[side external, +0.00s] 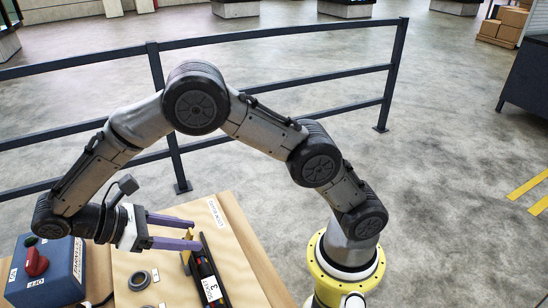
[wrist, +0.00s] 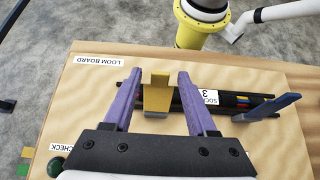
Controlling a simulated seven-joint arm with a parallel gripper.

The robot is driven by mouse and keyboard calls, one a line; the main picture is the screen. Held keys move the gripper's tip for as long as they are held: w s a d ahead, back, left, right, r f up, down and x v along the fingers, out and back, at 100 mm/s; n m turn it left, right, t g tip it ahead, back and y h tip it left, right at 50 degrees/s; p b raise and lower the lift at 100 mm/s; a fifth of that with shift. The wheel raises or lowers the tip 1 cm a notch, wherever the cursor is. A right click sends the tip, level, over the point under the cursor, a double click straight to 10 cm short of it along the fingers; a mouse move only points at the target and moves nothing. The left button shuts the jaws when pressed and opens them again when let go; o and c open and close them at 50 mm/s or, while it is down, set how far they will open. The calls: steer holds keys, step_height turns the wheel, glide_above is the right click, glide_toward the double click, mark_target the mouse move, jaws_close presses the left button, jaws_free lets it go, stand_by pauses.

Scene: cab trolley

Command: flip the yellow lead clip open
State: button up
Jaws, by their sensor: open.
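The yellow lead clip (wrist: 157,97) sits on the loom board (wrist: 100,85), at the left end of a dark lead (wrist: 225,103) in the wrist view. It shows as a broad yellow plate with a narrower tab at its far end; I cannot tell whether it is latched. In the side view the clip (side external: 186,261) is small and partly hidden by my gripper. My gripper (wrist: 159,74) is open, with one purple finger on each side of the clip and nothing held. In the side view my gripper (side external: 196,234) reaches over the board near the clip; contact is unclear.
A white socket label (wrist: 210,97) lies on the lead, right of the clip. A blue lever-like part (wrist: 278,107) stands at the lead's right end. A blue box with a red knob (side external: 36,262) and a grey ring (side external: 139,280) lie nearby. A dark railing (side external: 280,81) runs behind.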

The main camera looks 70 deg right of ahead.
steer(key=s+d+t+y, duration=0.1)
steer(key=s+d+f+t+y, duration=0.1)
steer(key=t+y, duration=0.1)
steer(key=shift+s+d+f+t+y, duration=0.25)
steer(key=shift+f+t+y, duration=0.1)
steer(key=shift+t+y, duration=0.2)
steer(key=shift+s+d+f+t+y, duration=0.2)
steer(key=shift+s+f+t+y, duration=0.1)
steer(key=shift+t+y, duration=0.25)
steer(key=shift+s+d+f+t+y, duration=0.15)
steer(key=shift+d+f+t+y, duration=0.05)
steer(key=shift+f+t+y, duration=0.3)
steer(key=shift+s+d+f+t+y, duration=0.2)
steer(key=shift+f+t+y, duration=0.15)
steer(key=shift+t+y, duration=0.25)
step_height(320, 180, up, 14)
steer(key=s+d+r+m+t, duration=0.1)
steer(key=s+d+m+t, duration=0.4)
steer(key=s+d+m, duration=0.2)
steer(key=shift+s+d+r, duration=0.4)
steer(key=shift+s+d, duration=0.95)
steer(key=shift+s, duration=0.2)
